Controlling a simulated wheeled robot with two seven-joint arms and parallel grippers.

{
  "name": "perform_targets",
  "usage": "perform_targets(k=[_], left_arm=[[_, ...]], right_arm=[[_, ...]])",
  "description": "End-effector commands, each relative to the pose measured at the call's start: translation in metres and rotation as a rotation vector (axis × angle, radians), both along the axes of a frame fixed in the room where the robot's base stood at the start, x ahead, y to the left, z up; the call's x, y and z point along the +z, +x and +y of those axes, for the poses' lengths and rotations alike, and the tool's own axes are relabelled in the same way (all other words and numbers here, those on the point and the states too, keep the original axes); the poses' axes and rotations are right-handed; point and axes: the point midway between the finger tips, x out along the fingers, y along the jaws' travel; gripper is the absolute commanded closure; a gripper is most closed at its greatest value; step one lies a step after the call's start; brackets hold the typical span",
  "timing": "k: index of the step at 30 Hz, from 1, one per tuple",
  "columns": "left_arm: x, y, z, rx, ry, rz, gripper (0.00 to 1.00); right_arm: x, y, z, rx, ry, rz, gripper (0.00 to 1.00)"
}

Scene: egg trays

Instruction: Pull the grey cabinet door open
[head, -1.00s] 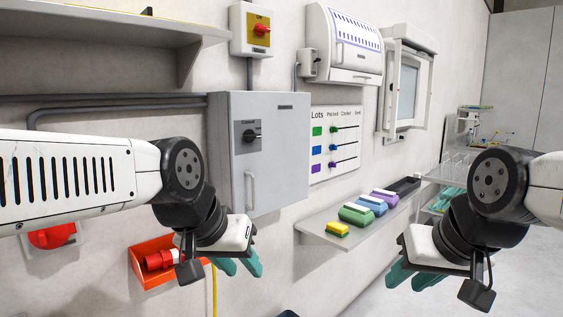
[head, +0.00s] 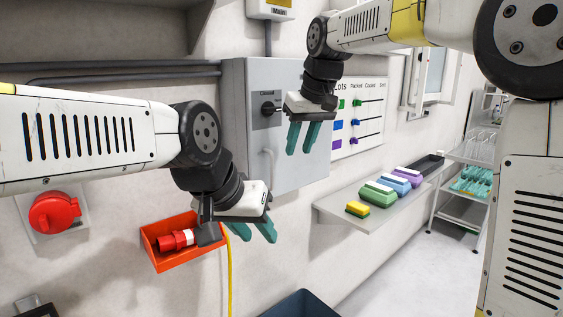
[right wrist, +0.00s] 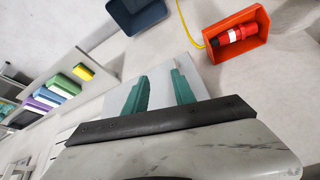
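The grey cabinet (head: 306,171) is on the wall, with its door shut. A black rotary switch (head: 268,108) and a light vertical handle (head: 269,163) are on the door. My right gripper (head: 301,153) is open and empty, in front of the door in the picture and to the right of the handle; its distance from the door is hard to judge. In the right wrist view its teal fingers (right wrist: 158,90) are apart, with a pale cabinet surface behind them, and the handle does not show. My left gripper (head: 259,241) is open and empty, lower, below the cabinet.
An orange bin (head: 182,265) with a red plug (head: 175,240) is on the wall behind my left gripper. A shelf (head: 340,213) with coloured boxes stands right of the cabinet. A dark blue bin (head: 303,304) is below. A yellow cable (head: 230,285) hangs near my left gripper.

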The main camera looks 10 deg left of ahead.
Motion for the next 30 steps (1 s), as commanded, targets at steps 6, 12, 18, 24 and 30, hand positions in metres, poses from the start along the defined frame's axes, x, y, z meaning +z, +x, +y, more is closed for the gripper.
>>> perform_targets(k=[6, 12, 18, 24, 30], left_arm=[[0.0, 0.0, 0.0, 0.0, 0.0, 0.0, 0.64], [0.0, 0.0, 0.0, 0.0, 0.0, 0.0, 0.64], [0.0, 0.0, 0.0, 0.0, 0.0, 0.0, 0.64], [0.0, 0.0, 0.0, 0.0, 0.0, 0.0, 0.64], [0.0, 0.0, 0.0, 0.0, 0.0, 0.0, 0.64]], right_arm=[[-0.003, 0.012, 0.054, 0.076, -0.041, -0.006, 0.68], [-0.021, 0.018, 0.062, 0.081, -0.045, -0.003, 0.68], [-0.052, 0.027, 0.07, 0.081, -0.046, -0.004, 0.68], [-0.071, 0.034, 0.076, 0.079, -0.043, -0.005, 0.68], [-0.076, 0.035, 0.077, 0.079, -0.042, -0.006, 0.68]])
